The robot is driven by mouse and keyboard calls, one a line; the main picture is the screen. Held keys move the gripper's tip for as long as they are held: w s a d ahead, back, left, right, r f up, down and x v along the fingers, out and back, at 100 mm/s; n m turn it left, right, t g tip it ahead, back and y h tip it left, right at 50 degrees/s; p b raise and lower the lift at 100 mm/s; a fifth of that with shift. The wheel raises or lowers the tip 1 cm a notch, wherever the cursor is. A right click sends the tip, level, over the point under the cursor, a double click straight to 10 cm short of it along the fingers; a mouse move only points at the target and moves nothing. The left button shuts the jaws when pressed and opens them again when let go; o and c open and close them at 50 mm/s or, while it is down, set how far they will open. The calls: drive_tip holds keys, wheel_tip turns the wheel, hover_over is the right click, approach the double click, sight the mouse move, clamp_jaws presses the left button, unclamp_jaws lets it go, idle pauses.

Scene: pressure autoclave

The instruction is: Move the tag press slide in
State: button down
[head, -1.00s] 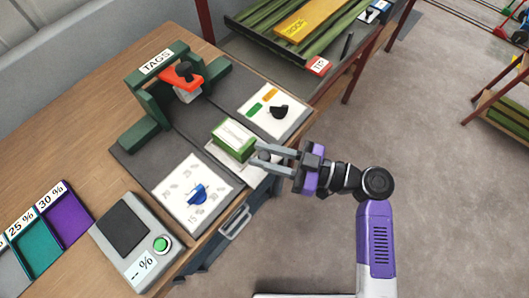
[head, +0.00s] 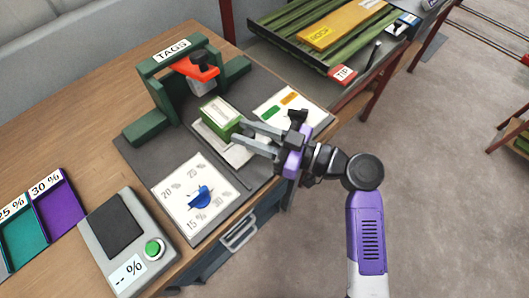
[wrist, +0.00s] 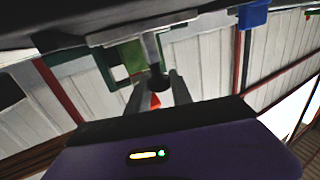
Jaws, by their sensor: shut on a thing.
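The tag press slide is a pale plate (head: 239,156) carrying a green block with a white top (head: 216,117). It lies in front of the dark green tag press (head: 150,95), with the block close to the press opening. The press bears a TAGS sign and a red lever (head: 196,69). My gripper (head: 242,132) is at the slide's front end, its fingers closed around a small dark knob (wrist: 158,84). The knob is largely hidden by the fingers in the head view. The slide also shows from below in the wrist view (wrist: 145,26).
A scale with a green button (head: 120,225) and coloured bins (head: 60,205) stand further left. A drawer handle (head: 240,234) sticks out below the table edge.

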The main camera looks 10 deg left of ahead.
drive_tip(key=shift+w+a+f+b, duration=0.1)
drive_tip(key=shift+w+a+b, duration=0.75)
drive_tip(key=shift+w+a, duration=0.25)
drive_tip(key=shift+a+r, duration=0.15)
drive_tip(key=shift+r, duration=0.05)
drive_tip(key=c, duration=1.1)
unclamp_jaws()
drive_tip(key=shift+a, duration=0.1)
drive_tip(key=shift+f, duration=0.1)
drive_tip(key=b+v, duration=0.1)
drive_tip(key=v, duration=0.6)
drive_tip(key=shift+s+d, duration=0.15)
drive_tip(key=shift+d, duration=0.2)
